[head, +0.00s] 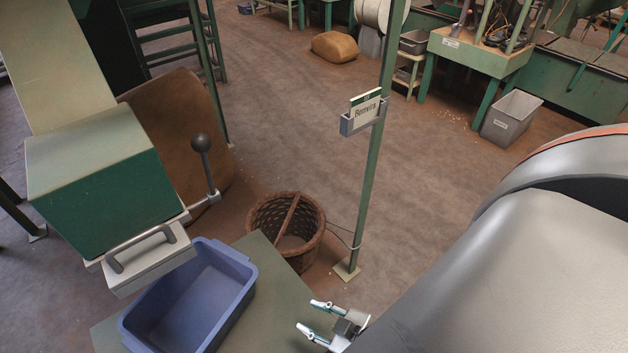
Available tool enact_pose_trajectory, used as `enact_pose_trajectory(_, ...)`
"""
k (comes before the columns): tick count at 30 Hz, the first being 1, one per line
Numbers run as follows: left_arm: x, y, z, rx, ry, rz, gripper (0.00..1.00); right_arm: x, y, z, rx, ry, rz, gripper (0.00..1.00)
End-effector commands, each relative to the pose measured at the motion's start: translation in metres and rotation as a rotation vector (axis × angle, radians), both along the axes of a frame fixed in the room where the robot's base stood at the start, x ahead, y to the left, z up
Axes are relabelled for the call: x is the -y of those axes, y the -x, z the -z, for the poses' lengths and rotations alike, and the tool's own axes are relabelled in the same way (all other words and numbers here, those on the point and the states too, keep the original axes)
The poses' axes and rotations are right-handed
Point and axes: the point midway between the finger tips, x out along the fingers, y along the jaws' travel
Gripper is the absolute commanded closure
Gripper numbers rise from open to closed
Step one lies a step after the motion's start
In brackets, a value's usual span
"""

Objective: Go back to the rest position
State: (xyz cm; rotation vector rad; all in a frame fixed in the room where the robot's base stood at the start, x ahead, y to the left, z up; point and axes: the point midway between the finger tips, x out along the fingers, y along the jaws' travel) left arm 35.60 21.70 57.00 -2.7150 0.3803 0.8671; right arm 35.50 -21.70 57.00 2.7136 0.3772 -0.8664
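My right gripper (318,318) is low in the middle of the head view, with its two fingers apart and nothing between them. It is over or beside the right edge of the green table (268,292), to the right of the blue bin, and touches neither bin nor basket. My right arm fills the lower right of the view. My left gripper is not in view. The blue bin (243,262) sits on the table under the hopper, and its visible inside looks empty.
A green hopper (100,185) with a drawer handle and a ball-ended lever (203,150) stands at left. Behind the table are a wicker basket (318,238) and a green post (372,170) with a sign reading "Benvira" (365,110). Open floor lies beyond.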

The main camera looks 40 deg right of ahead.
Motion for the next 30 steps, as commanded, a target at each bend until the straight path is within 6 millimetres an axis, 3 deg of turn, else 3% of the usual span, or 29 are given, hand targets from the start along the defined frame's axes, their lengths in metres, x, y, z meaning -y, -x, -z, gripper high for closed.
enact_pose_trajectory(5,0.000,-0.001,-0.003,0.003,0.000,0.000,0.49,-0.001,-0.001,-0.002,0.001,-0.002,-0.001,0.65)
enact_pose_trajectory(12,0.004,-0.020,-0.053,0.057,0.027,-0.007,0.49,-0.007,-0.009,-0.043,0.031,-0.034,0.004,0.65)
enact_pose_trajectory(15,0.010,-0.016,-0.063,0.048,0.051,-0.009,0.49,-0.012,-0.006,-0.053,0.023,-0.053,0.007,0.65)
enact_pose_trajectory(22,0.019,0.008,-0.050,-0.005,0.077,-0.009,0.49,-0.017,0.002,-0.055,0.007,-0.076,0.009,0.65)
enact_pose_trajectory(30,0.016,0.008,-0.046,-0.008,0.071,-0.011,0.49,-0.016,0.004,-0.048,-0.003,-0.073,0.010,0.65)
